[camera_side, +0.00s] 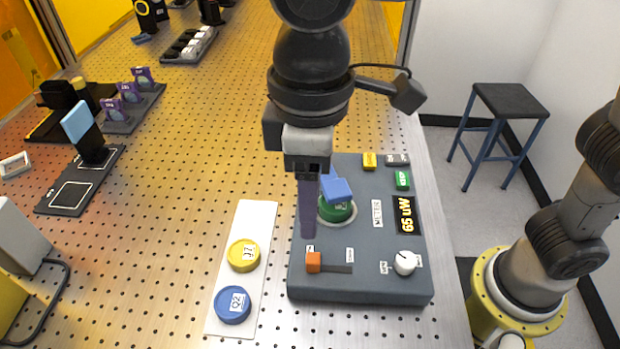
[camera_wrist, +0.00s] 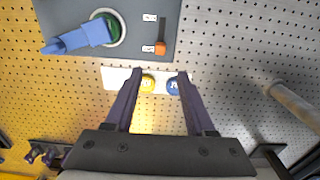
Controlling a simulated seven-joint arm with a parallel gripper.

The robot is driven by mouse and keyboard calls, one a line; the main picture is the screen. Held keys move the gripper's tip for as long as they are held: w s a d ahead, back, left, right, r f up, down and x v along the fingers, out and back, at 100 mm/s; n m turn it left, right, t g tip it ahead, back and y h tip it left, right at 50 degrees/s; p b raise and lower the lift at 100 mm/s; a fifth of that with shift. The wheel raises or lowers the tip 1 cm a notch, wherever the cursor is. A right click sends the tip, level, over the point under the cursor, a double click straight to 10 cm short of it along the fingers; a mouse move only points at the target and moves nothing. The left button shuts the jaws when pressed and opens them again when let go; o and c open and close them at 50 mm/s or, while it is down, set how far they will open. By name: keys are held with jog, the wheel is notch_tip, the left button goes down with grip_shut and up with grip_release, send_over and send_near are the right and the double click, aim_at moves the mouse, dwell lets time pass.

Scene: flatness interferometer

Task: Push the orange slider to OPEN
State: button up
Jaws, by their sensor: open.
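The orange slider (camera_side: 313,262) is a small block at the left end of a dark slot on the grey control box (camera_side: 360,285). The slot runs right from it, with a small white label near each end; I cannot read them. The slider also shows in the wrist view (camera_wrist: 160,48), at the lower end of its slot. My gripper (camera_side: 308,235) is above the box, behind the slider in the side view, apart from it. In the wrist view my gripper (camera_wrist: 160,74) has its two dark fingers spread with nothing held between them.
A blue-handled piece (camera_side: 337,188) sits in a green round port (camera_side: 337,210) close beside my fingers. A white knob (camera_side: 405,262) and a "65 uW" display (camera_side: 405,215) are to the right. A white tray (camera_side: 262,212) with yellow (camera_side: 242,255) and blue (camera_side: 232,305) discs lies left.

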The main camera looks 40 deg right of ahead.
jog(key=shift+r, duration=1.3)
jog(key=d+r+m+t+y, duration=0.1)
jog(key=d+r+m, duration=0.15)
jog(key=d, duration=0.75)
jog(key=d+r+m+t, duration=0.1)
jog(key=d+r+m, duration=0.15)
jog(key=d, duration=0.65)
jog(key=s+d+f+m+t+h, duration=0.1)
jog(key=s+d+f+m+t, duration=0.2)
jog(key=s+d+f, duration=0.4)
jog(key=d+f+m, duration=0.1)
jog(key=d+f, duration=0.2)
jog(key=f, duration=0.1)
jog(key=shift+s+d+f+t, duration=0.15)
jog(key=shift+s+f+t, duration=0.15)
jog(key=shift+s, duration=0.05)
